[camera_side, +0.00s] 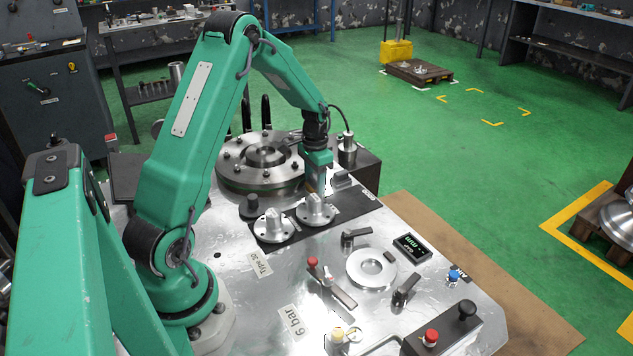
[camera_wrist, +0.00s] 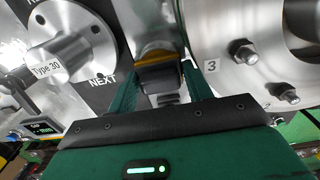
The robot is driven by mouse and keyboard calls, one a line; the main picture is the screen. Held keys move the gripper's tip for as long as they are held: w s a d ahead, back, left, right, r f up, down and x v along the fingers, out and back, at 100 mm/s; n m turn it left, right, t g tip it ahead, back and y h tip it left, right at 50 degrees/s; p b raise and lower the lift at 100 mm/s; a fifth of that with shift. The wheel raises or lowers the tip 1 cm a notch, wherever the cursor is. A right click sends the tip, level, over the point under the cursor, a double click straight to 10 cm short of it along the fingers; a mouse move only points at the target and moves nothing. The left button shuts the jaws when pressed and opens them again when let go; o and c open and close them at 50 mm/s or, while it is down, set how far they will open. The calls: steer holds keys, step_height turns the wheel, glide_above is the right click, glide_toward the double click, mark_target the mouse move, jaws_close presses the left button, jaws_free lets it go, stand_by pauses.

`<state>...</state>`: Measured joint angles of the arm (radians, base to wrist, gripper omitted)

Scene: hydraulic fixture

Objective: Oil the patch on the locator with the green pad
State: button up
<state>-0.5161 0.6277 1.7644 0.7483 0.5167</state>
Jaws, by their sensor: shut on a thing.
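My gripper (camera_side: 318,186) is low over the rear of the black mat, behind the flanged parts. In the wrist view my gripper (camera_wrist: 158,80) is shut on a dark block (camera_wrist: 157,76) with an amber edge. Its underside is hidden, so I cannot tell whether it is the green pad. No oil patch can be made out.
Two flanged parts (camera_side: 316,210) (camera_side: 274,226) stand on the black mat (camera_side: 352,205). A large bolted flange (camera_side: 235,170) lies left of my gripper. Clamp levers (camera_side: 405,290), a small display (camera_side: 412,246) and a red-button box (camera_side: 443,335) crowd the front.

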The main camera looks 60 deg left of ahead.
mark_target(315, 177)
steer(key=shift+r, duration=3.45)
steer(key=d+r, duration=0.5)
steer(key=d, duration=0.6)
steer(key=s+d+r, duration=0.1)
steer(key=d+r, duration=0.4)
steer(key=d, duration=0.7)
steer(key=shift+d+r, duration=0.3)
steer(key=shift+r, duration=0.05)
steer(key=shift+s+f, duration=0.1)
steer(key=s+d+f, duration=0.3)
steer(key=s+f, duration=0.3)
steer(key=f, duration=0.3)
steer(key=shift+s+d+f, duration=0.15)
steer(key=shift+d+f, duration=0.05)
steer(key=shift+f, duration=0.05)
steer(key=shift+f, duration=0.1)
